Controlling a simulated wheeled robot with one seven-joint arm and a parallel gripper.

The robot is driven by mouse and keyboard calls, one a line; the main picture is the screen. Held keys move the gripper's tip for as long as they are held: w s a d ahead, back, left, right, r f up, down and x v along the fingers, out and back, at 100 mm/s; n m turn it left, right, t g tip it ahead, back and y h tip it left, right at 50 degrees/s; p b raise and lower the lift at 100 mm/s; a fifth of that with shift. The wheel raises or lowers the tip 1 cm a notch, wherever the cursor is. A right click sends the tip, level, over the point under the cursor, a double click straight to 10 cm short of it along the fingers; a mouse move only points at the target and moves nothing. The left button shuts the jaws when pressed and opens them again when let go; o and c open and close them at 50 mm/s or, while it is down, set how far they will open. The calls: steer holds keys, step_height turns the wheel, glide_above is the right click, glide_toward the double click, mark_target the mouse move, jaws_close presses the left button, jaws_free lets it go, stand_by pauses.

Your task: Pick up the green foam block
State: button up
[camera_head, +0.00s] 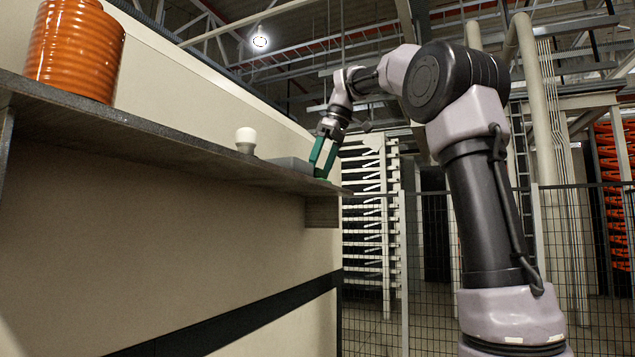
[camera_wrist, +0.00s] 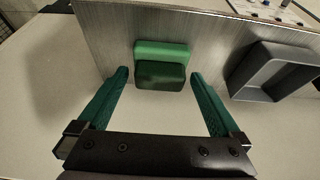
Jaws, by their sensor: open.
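The green foam block (camera_wrist: 161,73) lies on the grey shelf (camera_wrist: 112,32) near its edge, in the upper middle of the wrist view. It has a lighter green face and a dark green face. My gripper (camera_wrist: 158,75) is open, with one green finger on each side of the block in the picture. I cannot tell whether the fingers touch it, but gaps show on both sides. In the head view my gripper (camera_head: 322,158) is at the far end of the shelf, pointing down. A bit of green shows under the fingertips there; the block is mostly hidden.
A grey open tray (camera_wrist: 278,72) stands right of the block in the wrist view. In the head view a white bulb-like object (camera_head: 246,140) and an orange ribbed cylinder (camera_head: 75,50) stand on the shelf. A wire fence (camera_head: 375,260) is beyond the shelf's end.

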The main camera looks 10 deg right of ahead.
steer(key=shift+w+a+f, duration=0.15)
steer(key=shift+f, duration=0.45)
steer(key=c, duration=1.1)
steer(key=shift+r, duration=0.1)
step_height(320, 180, up, 10)
steer(key=shift+f, duration=0.1)
